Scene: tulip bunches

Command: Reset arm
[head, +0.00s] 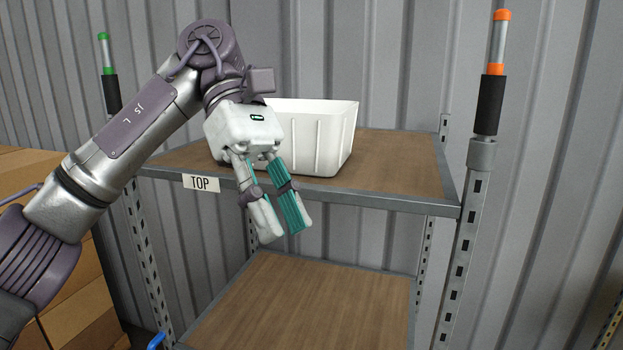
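My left arm comes in from the left. My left gripper (280,232) hangs in front of the edge of the top shelf, fingers pointing down, with a gap between the two fingers. It is open and nothing shows between the fingers. Behind it a white bin (322,140) stands on the top shelf (392,165); the gripper and wrist cover the bin's left part. The inside of the bin is hidden from this angle. My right gripper is not in view. No tulip bunches show.
Cardboard boxes (85,295) stand at the left. A corrugated wall closes the back.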

